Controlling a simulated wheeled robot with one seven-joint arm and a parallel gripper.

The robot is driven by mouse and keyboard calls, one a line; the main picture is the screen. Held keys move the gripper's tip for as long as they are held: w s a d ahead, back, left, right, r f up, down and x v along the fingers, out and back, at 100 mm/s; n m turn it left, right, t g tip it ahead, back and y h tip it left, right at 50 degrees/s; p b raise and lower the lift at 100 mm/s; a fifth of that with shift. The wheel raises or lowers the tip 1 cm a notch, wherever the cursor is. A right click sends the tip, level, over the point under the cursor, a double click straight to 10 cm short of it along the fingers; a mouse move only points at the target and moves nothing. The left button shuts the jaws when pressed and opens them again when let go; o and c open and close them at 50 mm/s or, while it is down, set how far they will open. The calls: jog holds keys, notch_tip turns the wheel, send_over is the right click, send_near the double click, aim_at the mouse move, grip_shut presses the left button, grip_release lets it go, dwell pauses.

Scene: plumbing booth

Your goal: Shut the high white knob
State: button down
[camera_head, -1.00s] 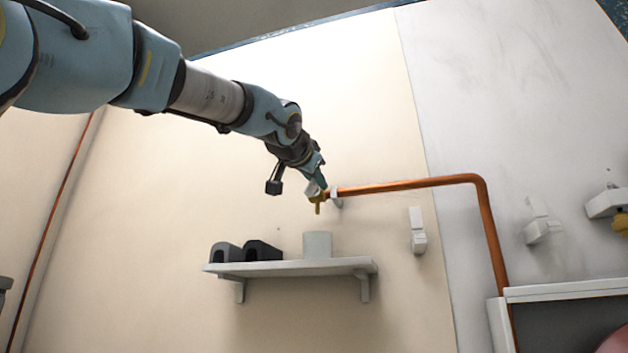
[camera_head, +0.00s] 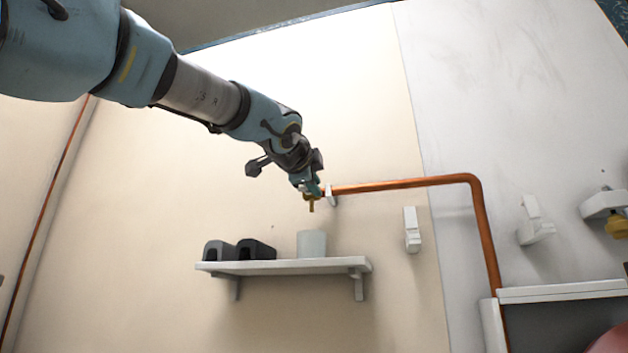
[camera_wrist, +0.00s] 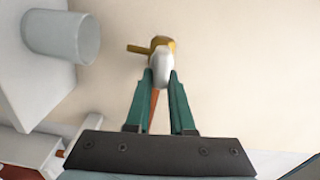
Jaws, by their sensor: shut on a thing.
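The high white knob (camera_wrist: 161,67) sits on a brass valve (camera_wrist: 163,43) at the end of a copper pipe. In the wrist view the two green fingertips of my gripper (camera_wrist: 161,80) are on either side of the knob, shut on it. In the head view my gripper (camera_head: 312,188) is at the left end of the pipe, and the brass spout (camera_head: 311,203) points down below it. My fingers mostly hide the knob there.
The copper pipe (camera_head: 400,183) runs right along the wall, then bends down. A white shelf (camera_head: 285,267) below bears a pale cup (camera_head: 312,244) and two dark objects (camera_head: 238,250). A white wall fitting (camera_head: 411,230) is at the right. The wall left of the valve is clear.

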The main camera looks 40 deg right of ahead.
jog(key=shift+f+m, duration=0.15)
jog(key=shift+m, duration=0.45)
jog(key=shift+f, duration=0.1)
jog(key=c, duration=0.8)
grip_release()
jog(key=b+v, duration=0.3)
jog(key=v, duration=0.7)
jog(key=shift+s+a, duration=0.15)
jog(key=shift+a, duration=0.2)
